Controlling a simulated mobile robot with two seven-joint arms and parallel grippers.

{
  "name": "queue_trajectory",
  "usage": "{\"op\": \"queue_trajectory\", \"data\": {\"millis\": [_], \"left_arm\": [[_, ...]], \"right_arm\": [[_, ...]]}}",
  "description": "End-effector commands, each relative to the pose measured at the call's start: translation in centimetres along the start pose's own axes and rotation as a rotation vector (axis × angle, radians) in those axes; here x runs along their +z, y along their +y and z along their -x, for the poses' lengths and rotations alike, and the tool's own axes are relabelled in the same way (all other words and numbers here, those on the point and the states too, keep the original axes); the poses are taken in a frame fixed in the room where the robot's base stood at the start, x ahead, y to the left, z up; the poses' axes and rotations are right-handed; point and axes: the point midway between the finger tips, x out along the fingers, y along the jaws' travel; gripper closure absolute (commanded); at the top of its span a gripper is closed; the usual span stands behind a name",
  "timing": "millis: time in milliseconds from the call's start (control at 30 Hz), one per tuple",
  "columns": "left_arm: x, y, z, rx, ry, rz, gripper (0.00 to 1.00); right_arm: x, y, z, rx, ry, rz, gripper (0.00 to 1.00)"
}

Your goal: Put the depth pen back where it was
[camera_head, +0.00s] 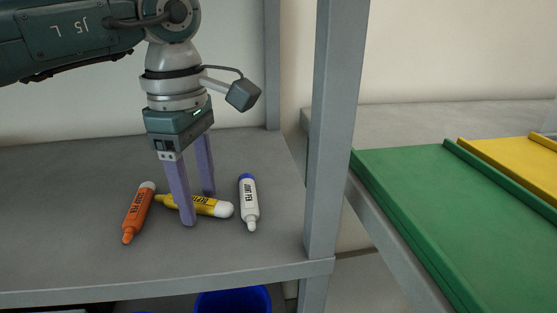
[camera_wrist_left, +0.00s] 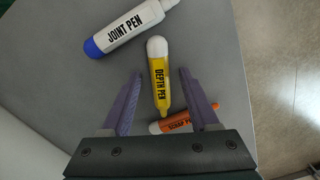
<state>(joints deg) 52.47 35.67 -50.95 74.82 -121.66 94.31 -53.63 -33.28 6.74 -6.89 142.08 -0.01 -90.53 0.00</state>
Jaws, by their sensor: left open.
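The yellow depth pen (camera_head: 210,206) with a white cap lies on the grey cart shelf (camera_head: 75,235). It also shows in the left wrist view (camera_wrist_left: 159,80), label up. My left gripper (camera_head: 199,208) points down over it, open, with one purple finger on each side of the pen. I cannot tell whether the fingers touch it. The white joint pen (camera_head: 249,205) with a blue end lies to the right in the head view. The orange pen (camera_head: 138,213) lies to the left; in the left wrist view it is partly hidden behind a finger. My right gripper is not in view.
A grey upright post (camera_head: 337,130) stands at the shelf's right corner. Beyond it are a green panel (camera_head: 430,205) and a yellow panel (camera_head: 515,165). A blue bin (camera_head: 235,300) shows below the shelf. The shelf's left side is clear.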

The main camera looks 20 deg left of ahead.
Motion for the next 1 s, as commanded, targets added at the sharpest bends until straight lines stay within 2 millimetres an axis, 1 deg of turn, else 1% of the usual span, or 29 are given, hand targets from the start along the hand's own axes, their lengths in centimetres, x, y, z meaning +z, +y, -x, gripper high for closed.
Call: {"op": "queue_trajectory", "data": {"millis": [133,233,500,633,767,1000], "left_arm": [[0.0,0.0,0.1,0.0,0.0,0.0,0.39],[0.0,0.1,0.8,0.003,-0.001,0.0,0.39],[0.0,0.1,5.6,0.004,0.0,-0.001,0.39],[0.0,0.1,7.2,0.003,-0.001,0.0,0.39],[0.0,0.0,7.7,0.0,0.001,0.0,0.39],[0.0,0.0,7.8,0.0,0.0,0.0,0.39]], "right_arm": [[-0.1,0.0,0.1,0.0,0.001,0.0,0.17],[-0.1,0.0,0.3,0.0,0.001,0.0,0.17],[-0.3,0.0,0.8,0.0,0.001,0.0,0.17],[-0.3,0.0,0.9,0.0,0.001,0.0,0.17],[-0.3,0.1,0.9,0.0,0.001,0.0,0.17],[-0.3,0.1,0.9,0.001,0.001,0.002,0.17]]}}
